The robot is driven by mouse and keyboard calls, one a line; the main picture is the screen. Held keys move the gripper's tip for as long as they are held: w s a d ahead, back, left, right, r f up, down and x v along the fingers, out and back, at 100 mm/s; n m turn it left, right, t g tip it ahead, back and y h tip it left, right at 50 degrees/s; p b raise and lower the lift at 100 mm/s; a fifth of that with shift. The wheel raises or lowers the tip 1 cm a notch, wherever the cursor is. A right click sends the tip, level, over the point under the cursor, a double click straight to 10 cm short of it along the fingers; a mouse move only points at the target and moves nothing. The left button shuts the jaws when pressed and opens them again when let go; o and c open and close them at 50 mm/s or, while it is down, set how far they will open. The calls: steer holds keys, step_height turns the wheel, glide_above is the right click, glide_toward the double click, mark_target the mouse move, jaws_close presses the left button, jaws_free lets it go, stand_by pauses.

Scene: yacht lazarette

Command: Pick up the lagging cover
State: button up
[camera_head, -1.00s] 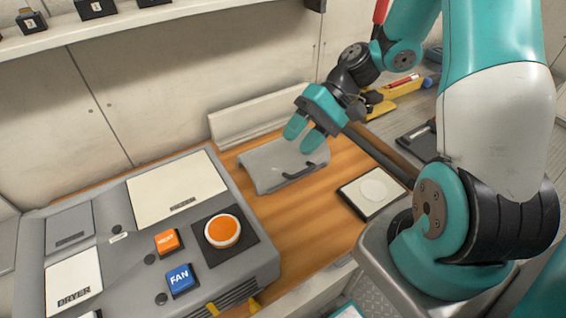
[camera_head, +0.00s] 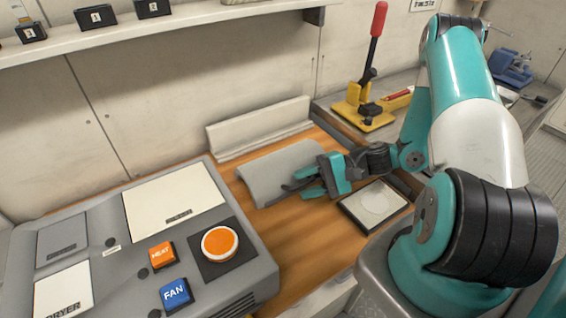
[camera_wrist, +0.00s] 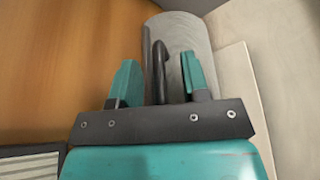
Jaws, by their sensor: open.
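The lagging cover (camera_head: 268,172) is a grey, curved half-shell lying on the wooden bench top in front of the back wall. Its dark handle faces my gripper and is mostly hidden by the fingers in the head view. My gripper (camera_head: 305,184) is low at the cover's right side, with its fingers pointing left toward it. In the wrist view the cover (camera_wrist: 178,38) lies ahead, and its dark bar handle (camera_wrist: 160,70) stands between the two teal fingers of my open gripper (camera_wrist: 160,82). I cannot tell whether either finger touches the handle.
A grey dryer panel (camera_head: 95,235) with orange and blue buttons stands to the left. A light angled piece (camera_head: 258,125) lies behind the cover. A framed pad with a white disc (camera_head: 374,203) lies to the right. A red-handled yellow press (camera_head: 370,105) stands further back.

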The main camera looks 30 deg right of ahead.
steer(key=shift+w+a+f, duration=0.1)
steer(key=shift+w+a, duration=0.05)
steer(key=shift+a, duration=0.25)
steer(key=shift+c, duration=0.3)
jaws_close()
stand_by(0.9)
